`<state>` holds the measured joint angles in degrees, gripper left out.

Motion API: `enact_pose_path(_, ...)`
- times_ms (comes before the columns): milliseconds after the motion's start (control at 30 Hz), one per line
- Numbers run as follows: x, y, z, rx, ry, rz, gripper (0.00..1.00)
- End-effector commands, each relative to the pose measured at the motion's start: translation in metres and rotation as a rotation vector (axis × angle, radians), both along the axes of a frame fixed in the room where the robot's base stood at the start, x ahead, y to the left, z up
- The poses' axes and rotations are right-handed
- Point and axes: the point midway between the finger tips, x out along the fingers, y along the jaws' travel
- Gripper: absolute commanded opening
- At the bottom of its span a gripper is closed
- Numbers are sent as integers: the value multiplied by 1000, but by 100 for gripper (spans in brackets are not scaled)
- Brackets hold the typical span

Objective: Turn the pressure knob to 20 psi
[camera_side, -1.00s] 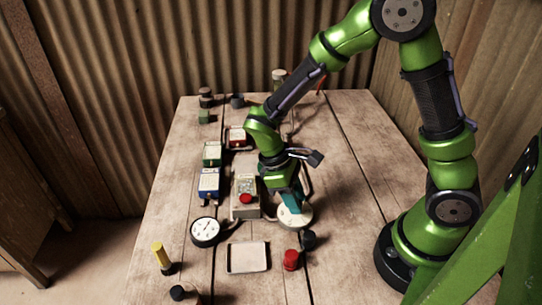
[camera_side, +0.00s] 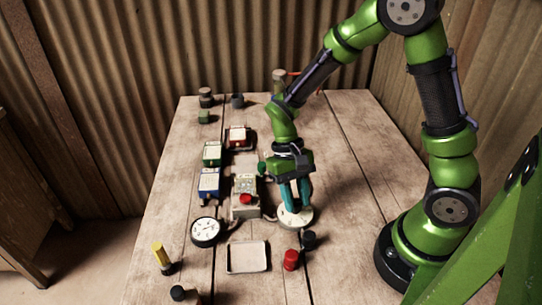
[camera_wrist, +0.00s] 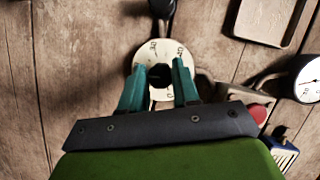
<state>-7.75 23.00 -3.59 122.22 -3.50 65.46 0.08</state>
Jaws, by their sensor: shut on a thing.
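The pressure knob is a small dark grip (camera_wrist: 159,88) in the middle of a round white dial plate (camera_side: 295,217). The plate also shows in the wrist view (camera_wrist: 143,60), with dark marks too blurred to read surely. My gripper (camera_side: 294,206) points down over the plate. Its two teal fingers in the wrist view (camera_wrist: 160,74) stand on either side of the knob and are shut on it. The fingers hide part of the plate. A round white gauge with a black rim (camera_side: 206,231) lies to the left; its reading is too small to tell.
A grey box with a red button (camera_side: 246,199) stands just left of my gripper. A shallow tray (camera_side: 230,262) lies in front. A red cylinder (camera_side: 291,261) and a black piece (camera_side: 308,239) stand near the dial. Blue (camera_side: 208,184) and green (camera_side: 212,154) boxes are farther left.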

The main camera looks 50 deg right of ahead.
Motion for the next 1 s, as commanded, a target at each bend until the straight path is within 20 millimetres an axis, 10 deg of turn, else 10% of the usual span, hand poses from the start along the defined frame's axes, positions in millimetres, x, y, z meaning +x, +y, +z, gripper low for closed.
enact_pose_path(767,1,0,1,1,-4,-107,0)
enact_pose_path(800,1,0,1,1,-4,-107,34)
enact_pose_path(1000,1,0,1,0,-2,-107,56)
